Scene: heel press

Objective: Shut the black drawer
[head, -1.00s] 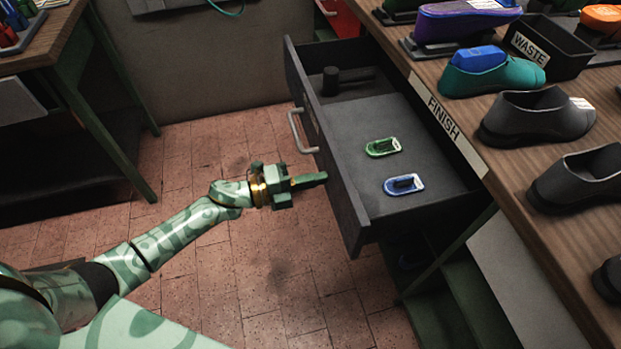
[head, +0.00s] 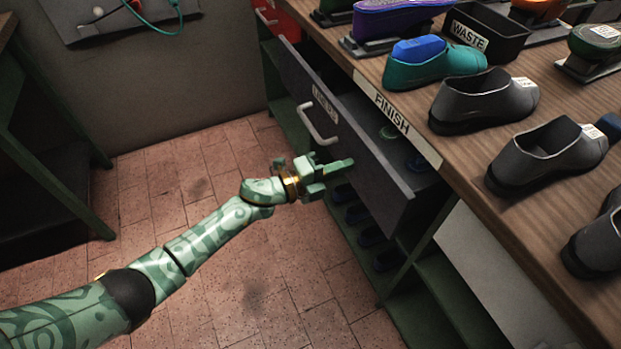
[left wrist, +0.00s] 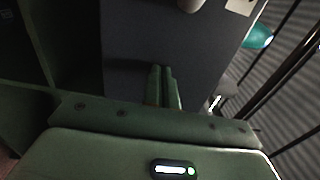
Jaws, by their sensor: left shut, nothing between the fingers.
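The black drawer (head: 338,125) is under the right-hand bench in the head view, still partly pulled out. Its front has a pale bar handle (head: 318,126) and a label. My right gripper is not in view.
The wooden bench (head: 500,150) with a FINISH strip (head: 397,115) holds several shoes and a black WASTE bin (head: 487,35). A red drawer (head: 281,17) is at the back. Shelves with dark items (head: 370,237) lie below the black drawer. The brick floor (head: 215,170) is clear.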

